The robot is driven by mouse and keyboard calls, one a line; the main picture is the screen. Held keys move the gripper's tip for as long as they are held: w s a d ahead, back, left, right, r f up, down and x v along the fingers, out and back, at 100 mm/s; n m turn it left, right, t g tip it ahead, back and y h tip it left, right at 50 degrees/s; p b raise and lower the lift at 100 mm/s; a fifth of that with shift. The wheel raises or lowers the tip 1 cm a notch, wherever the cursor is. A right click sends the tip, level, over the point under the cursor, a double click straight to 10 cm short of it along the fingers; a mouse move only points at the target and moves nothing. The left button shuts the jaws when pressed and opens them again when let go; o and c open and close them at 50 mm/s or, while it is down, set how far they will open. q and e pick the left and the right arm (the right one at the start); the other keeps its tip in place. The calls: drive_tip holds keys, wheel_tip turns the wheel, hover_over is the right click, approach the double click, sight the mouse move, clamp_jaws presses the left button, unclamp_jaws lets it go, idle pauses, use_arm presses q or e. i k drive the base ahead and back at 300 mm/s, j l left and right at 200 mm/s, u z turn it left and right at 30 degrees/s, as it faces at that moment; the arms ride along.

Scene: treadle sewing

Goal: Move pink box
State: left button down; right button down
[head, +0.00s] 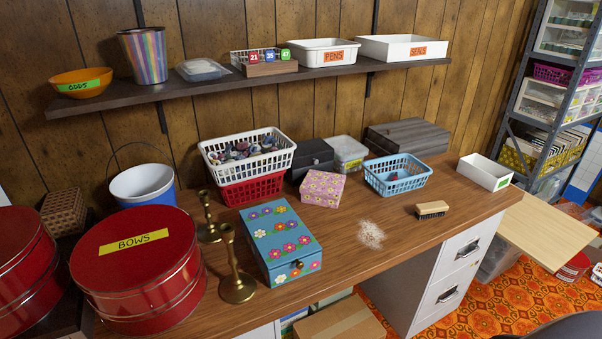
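The pink box (322,188) is a small box with a floral pattern. It sits on the wooden desk (390,258), behind and to the right of a blue flowered box (281,243). The red basket is at its left and the light blue basket at its right. A black box stands just behind it. Neither of my grippers shows in the head view.
Two brass candlesticks (236,284) stand left of the blue flowered box. A brush (432,209) and a pale powdery patch (371,235) lie to the right. A light blue basket (397,176) and white tray (484,172) stand farther right. The front right desktop is mostly clear.

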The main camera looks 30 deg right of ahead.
sight(318, 187)
drive_tip(key=l+u, duration=0.55)
drive_tip(key=u, duration=0.25)
drive_tip(key=k+l+u, duration=0.15)
drive_tip(key=l, duration=0.25)
drive_tip(key=l+u, duration=0.2)
drive_tip(key=l, duration=0.15)
drive_tip(key=k+l, duration=0.15)
drive_tip(key=l, duration=0.2)
drive_tip(key=k+l, duration=0.1)
drive_tip(key=l, duration=0.25)
drive_tip(key=k+l+u, duration=0.1)
drive_tip(key=l, duration=0.25)
drive_tip(key=k+l, duration=0.15)
drive_tip(key=l, duration=0.2)
